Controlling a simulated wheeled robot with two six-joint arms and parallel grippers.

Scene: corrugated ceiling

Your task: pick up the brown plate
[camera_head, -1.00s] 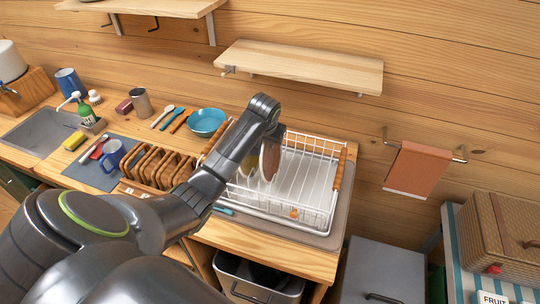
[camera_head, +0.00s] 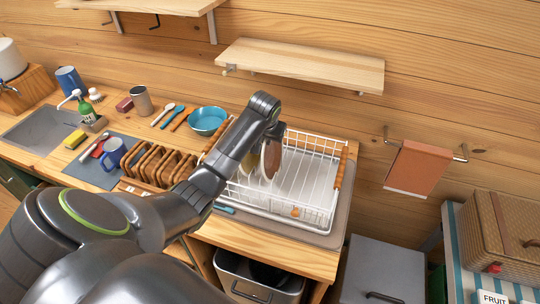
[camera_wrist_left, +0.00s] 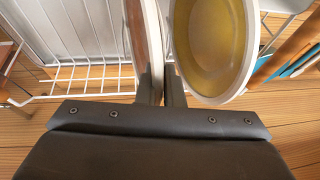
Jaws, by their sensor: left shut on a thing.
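The brown plate (camera_head: 272,158) stands on edge in the white dish rack (camera_head: 318,213), with its rim toward my left gripper. In the left wrist view the brown plate (camera_wrist_left: 146,35) shows nearly edge-on, with a pale rim. My left gripper (camera_wrist_left: 162,88) is shut on its rim; the fingers lie close together. In the head view, the left gripper (camera_head: 274,132) is partly hidden by my own wrist. A yellowish plate (camera_wrist_left: 212,45) stands just to the right of the fingers in the wrist view. The right gripper is not in view.
A wooden rack (camera_head: 158,166) is left of the dish rack. A blue bowl (camera_head: 208,120) sits behind, and a blue mug (camera_head: 112,153) farther left. A wooden shelf (camera_head: 300,66) hangs above. The right part of the dish rack looks empty.

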